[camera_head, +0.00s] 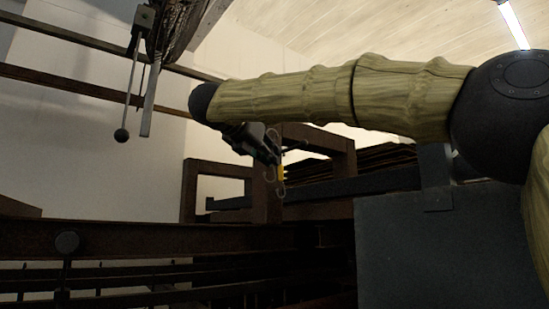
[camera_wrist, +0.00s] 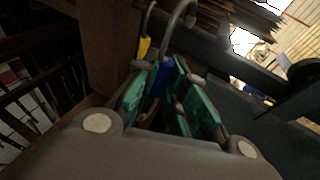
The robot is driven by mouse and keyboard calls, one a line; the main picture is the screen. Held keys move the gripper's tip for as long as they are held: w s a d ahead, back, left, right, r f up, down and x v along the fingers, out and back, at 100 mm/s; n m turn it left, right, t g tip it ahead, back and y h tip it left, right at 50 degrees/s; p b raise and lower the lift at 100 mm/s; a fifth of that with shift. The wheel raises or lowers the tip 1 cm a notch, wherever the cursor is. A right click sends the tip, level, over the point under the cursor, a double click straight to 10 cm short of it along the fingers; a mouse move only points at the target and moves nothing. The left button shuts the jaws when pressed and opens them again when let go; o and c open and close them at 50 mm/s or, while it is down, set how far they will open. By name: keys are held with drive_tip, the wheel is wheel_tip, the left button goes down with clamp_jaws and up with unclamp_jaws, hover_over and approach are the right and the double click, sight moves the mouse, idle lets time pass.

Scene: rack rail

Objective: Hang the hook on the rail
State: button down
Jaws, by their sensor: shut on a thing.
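My gripper (camera_head: 274,157) reaches in from the right and points down in front of a brown frame. In the wrist view its teal finger pads (camera_wrist: 163,70) are closed around a hook with a blue part (camera_wrist: 164,76). A thick grey curve (camera_wrist: 180,18) rises above the fingertips and seems to belong to it. A yellow piece (camera_wrist: 143,46) with a thin grey wire shows just left of the fingertips. The head view shows yellow (camera_head: 281,173) with grey curved wire (camera_head: 280,191) below my gripper. I cannot tell which bar is the rail or whether the hook touches it.
A brown upright frame (camera_head: 190,180) and a dark horizontal bar (camera_head: 345,186) stand close behind my gripper. A wide brown beam (camera_head: 150,238) crosses below. A large grey box (camera_head: 430,250) stands at the lower right. Metal rods (camera_head: 134,75) hang at the upper left.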

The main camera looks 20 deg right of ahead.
drive_tip(key=s+f+b, duration=0.3)
drive_tip(key=s+b, duration=1)
drive_tip(key=shift+s+d+b, duration=0.3)
drive_tip(key=shift+s, duration=0.05)
idle(0.4)
idle(1.1)
